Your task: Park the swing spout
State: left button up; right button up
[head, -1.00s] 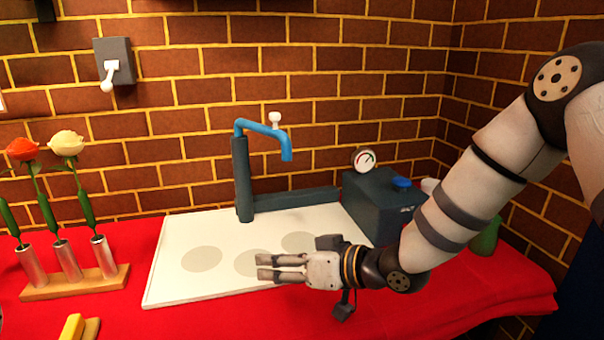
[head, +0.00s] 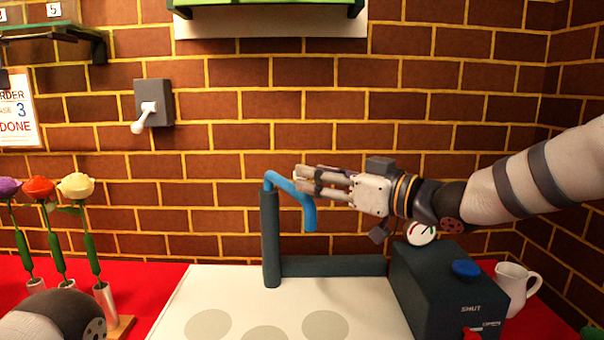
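The blue swing spout (head: 309,214) sits on top of a dark upright post (head: 270,240). It reaches right from the post and its end bends down over the white board. My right gripper (head: 298,179) is at the spout's upper arm, its fingers pointing left and covering part of it. The spout's white knob is not visible; the fingers cover that area. I cannot tell whether the fingers are open or closed around anything. Only a piece of my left arm shows at the lower left; its gripper is out of view.
A dark box (head: 447,285) with a gauge (head: 421,233) and blue button stands right of the white board (head: 375,312). A white jug (head: 516,285) is beside it. A lever switch (head: 153,104) is on the wall.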

aim_at(286, 189)
jog(key=x, duration=0.4)
jog(key=shift+w+a, duration=0.2)
jog(key=shift+w, duration=0.05)
grip_shut()
